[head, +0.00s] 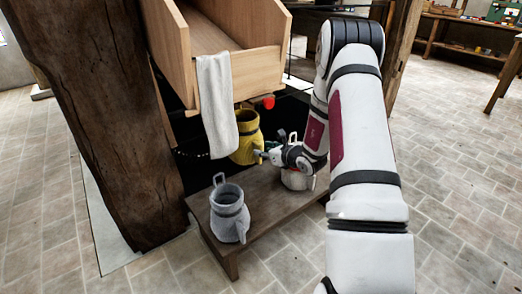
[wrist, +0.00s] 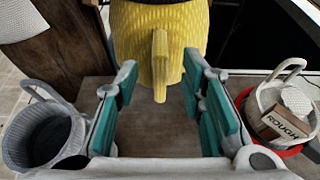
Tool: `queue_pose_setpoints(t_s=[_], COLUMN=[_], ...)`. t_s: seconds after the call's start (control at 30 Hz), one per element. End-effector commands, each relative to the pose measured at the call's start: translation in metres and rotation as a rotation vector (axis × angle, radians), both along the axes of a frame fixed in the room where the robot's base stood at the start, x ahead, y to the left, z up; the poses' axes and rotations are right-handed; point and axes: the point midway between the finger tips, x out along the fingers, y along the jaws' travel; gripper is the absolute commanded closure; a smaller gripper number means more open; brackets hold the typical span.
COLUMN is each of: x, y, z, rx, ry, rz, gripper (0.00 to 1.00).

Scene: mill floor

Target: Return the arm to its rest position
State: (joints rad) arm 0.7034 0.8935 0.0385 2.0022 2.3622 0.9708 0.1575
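My gripper (head: 262,155) is low over the wooden bench, beside a yellow jug (head: 247,138). In the wrist view my gripper (wrist: 160,85) is open, its teal pads wide apart. The yellow jug (wrist: 190,25) is ahead of it, with its handle or spout (wrist: 160,65) pointing into the gap between the pads; neither pad appears to touch it. My arm reaches forward and down, bent at the elbow, across the right of the head view. Whether the yellow jug hangs or stands is not clear.
A grey jug (head: 229,212) stands on the bench (head: 258,208). A white container (wrist: 270,100) with a "ROUGH" label is at the right. A wooden trough (head: 235,75) with a white cloth (head: 217,105) hangs above.

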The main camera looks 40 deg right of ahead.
Motion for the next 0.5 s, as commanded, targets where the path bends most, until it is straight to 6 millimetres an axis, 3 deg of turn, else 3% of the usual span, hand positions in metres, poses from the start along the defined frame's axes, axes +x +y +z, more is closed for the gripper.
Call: queue_pose_setpoints(t_s=[0.3,0.5], x=[-0.059,-0.078], y=[-0.001,-0.001], z=[0.026,0.033], rx=[0.000,-0.001], ry=[-0.001,-0.001], rz=[-0.001,0.000], gripper=[0.64,0.64])
